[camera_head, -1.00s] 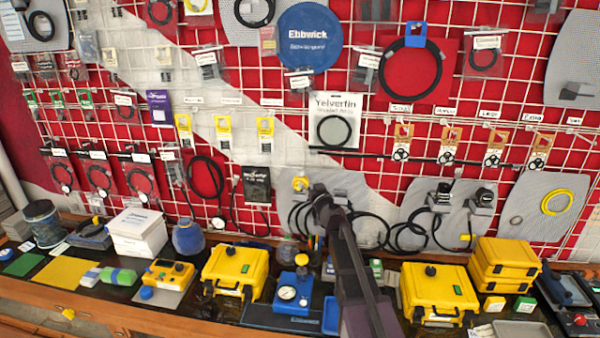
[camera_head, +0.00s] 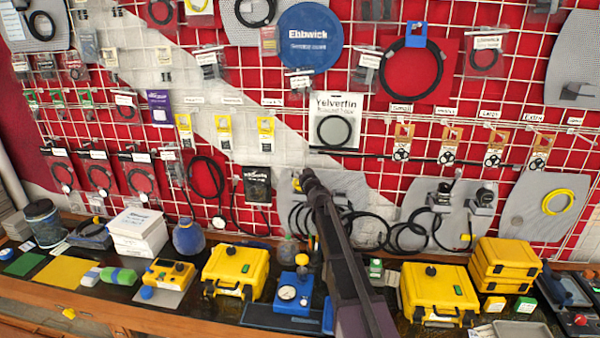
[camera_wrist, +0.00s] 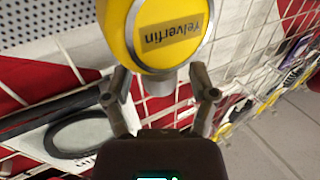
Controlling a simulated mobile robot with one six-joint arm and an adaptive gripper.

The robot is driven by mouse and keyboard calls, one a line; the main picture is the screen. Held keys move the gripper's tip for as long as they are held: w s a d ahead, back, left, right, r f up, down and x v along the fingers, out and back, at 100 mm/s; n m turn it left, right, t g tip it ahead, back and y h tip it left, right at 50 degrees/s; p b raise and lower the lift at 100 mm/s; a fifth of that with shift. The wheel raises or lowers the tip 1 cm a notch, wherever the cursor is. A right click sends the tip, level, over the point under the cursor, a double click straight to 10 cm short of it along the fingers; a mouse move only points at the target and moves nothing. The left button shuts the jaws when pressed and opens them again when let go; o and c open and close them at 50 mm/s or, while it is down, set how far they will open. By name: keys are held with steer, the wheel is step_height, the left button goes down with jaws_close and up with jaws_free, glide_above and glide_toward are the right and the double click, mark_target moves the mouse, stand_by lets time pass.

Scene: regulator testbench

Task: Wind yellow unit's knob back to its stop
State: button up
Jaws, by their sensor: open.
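The yellow unit (camera_wrist: 168,35) fills the top middle of the wrist view. It has a round yellow face in a silver ring, with an upside-down Yelverfin label. A grey cylindrical part, seemingly its knob (camera_wrist: 160,105), shows below the ring, between the fingers. My gripper (camera_wrist: 160,84) is open, with one finger on each side of the grey part; I cannot tell whether either finger touches it. In the head view only a small yellow piece of the unit (camera_head: 296,185) shows at the wall panel, and my arm hides the rest.
Black hoses (camera_head: 375,233) hang from the grey panel right of my arm. Below on the bench stand a blue gauge unit (camera_head: 290,294) and yellow cases (camera_head: 237,268). A wire grid with hanging packets covers the red wall.

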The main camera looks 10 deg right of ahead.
jaws_close()
steer(key=shift+a, duration=0.1)
